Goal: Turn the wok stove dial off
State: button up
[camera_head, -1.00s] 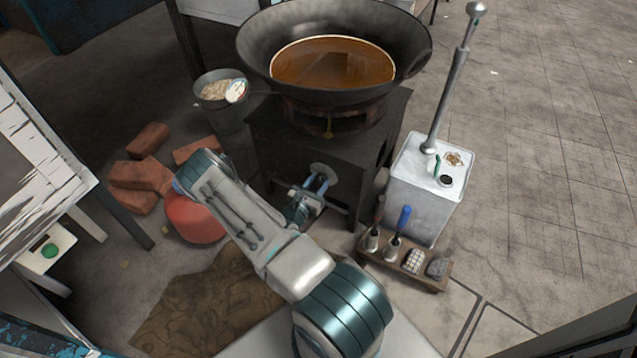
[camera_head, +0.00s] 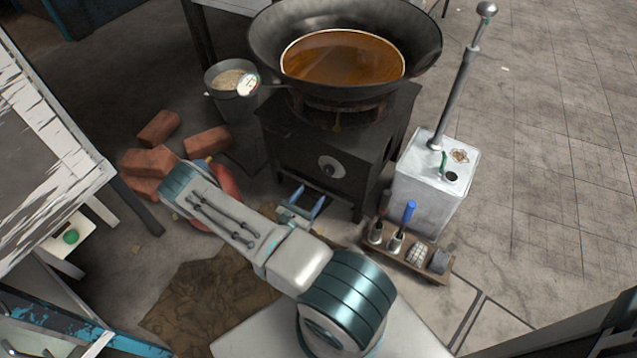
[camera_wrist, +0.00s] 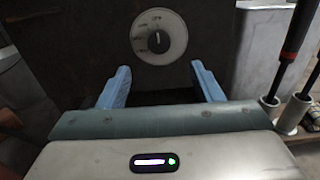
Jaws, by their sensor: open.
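The wok stove (camera_head: 310,150) is a dark box with a big wok (camera_head: 345,50) of brown liquid on top. Its dial (camera_head: 331,167) is a pale round plate with a dark knob on the front face. In the wrist view the dial (camera_wrist: 158,37) shows whole, with its knob pointing about straight up. My gripper (camera_head: 305,198) is in front of the stove, below the dial in the head view. In the wrist view its blue fingers (camera_wrist: 162,80) are spread wide, with nothing between them, and the dial is ahead, apart from them.
A rack with brushes (camera_head: 405,253) and a metal can (camera_head: 436,185) with a pump stand right of the stove. A bucket (camera_head: 228,105), bricks (camera_head: 205,143) and a partly hidden red round object (camera_head: 226,180) are to the left. Brown cloth (camera_head: 205,300) lies on the floor.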

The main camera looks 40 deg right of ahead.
jog(key=v, duration=0.3)
jog(key=shift+s, duration=0.15)
dwell(0.4)
notch_tip(320, 180, up, 33)
jog(key=s+a+m+g+y+p, duration=0.2)
jog(key=a+m+g+y+p, duration=0.15)
jog(key=m+g+p, duration=0.95)
jog(key=s+a+r+m+t+y+p, duration=0.3)
jog(key=a+r+y+p, duration=0.1)
jog(key=r, duration=0.9)
jog(key=s+a+r+m+t+y+p, duration=0.3)
jog(key=r+p, duration=0.3)
jog(key=r, duration=0.7)
jog(key=s+a+r+m+t+y+p, duration=0.3)
jog(key=s+a+r+y+p, duration=0.2)
jog(key=r, duration=0.7)
jog(key=shift+a+r+y+p, duration=0.4)
jog(key=shift+a+y+p, duration=0.15)
jog(key=shift+a+p, duration=0.05)
jog(key=shift+s, duration=0.1)
